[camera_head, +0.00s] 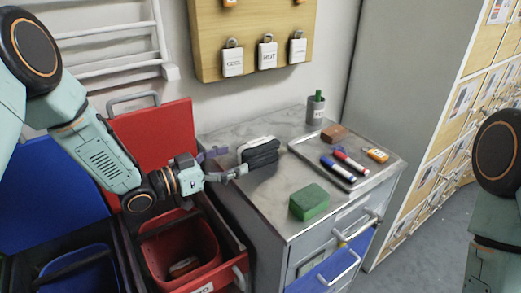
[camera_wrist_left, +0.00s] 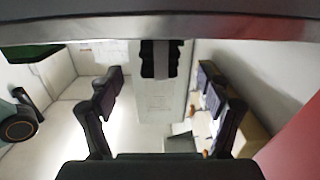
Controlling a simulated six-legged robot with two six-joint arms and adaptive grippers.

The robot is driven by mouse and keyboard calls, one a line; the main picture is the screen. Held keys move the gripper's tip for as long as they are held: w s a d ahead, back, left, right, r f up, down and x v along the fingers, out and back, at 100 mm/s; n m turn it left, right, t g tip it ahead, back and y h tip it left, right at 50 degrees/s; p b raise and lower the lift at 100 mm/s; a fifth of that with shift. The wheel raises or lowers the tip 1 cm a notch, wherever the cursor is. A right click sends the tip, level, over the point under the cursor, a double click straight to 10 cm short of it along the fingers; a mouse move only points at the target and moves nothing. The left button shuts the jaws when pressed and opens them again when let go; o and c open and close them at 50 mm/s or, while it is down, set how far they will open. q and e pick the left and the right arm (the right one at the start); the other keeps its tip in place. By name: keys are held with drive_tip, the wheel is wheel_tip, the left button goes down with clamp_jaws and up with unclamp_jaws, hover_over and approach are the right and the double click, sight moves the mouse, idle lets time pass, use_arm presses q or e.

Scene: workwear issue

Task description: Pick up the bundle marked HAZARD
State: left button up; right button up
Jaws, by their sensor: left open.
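A dark bundle with a pale upper layer (camera_head: 262,153) lies near the left edge of the grey cabinet top. I cannot read any HAZARD marking on it. In the left wrist view, a black object with a grey band (camera_wrist_left: 147,60) shows in line with the gap between the fingers; it looks like this bundle. My left gripper (camera_head: 228,162) is open, its fingertips just left of the bundle. Its spread fingers also show in the wrist view (camera_wrist_left: 160,85), with nothing between them. Part of my right arm shows at the right edge, but its gripper is out of view.
The cabinet top (camera_head: 295,165) also holds a green block (camera_head: 309,202), a grey cup (camera_head: 315,108) and a tray (camera_head: 351,184) with markers and a brown block. A red bin (camera_head: 182,245) and a blue bin (camera_head: 85,272) stand left. White tags hang on a wooden board (camera_head: 222,70).

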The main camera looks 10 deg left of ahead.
sight(241, 156)
use_arm(q)
drive_tip(key=shift+w+d+r, duration=0.1)
drive_tip(key=shift+w, duration=0.15)
drive_tip(key=shift+w+d+r, duration=0.15)
drive_tip(key=shift+w+d, duration=0.3)
drive_tip(key=shift+d, duration=0.35)
drive_tip(key=shift+w+d+f, duration=0.2)
drive_tip(key=shift+w+d, duration=0.15)
drive_tip(key=shift+w, duration=0.1)
drive_tip(key=b+x, duration=0.1)
drive_tip(key=x, duration=0.4)
drive_tip(key=shift+f, duration=0.1)
drive_tip(key=shift+a, duration=0.1)
drive_tip(key=shift+c, duration=0.2)
drive_tip(key=c, duration=1.3)
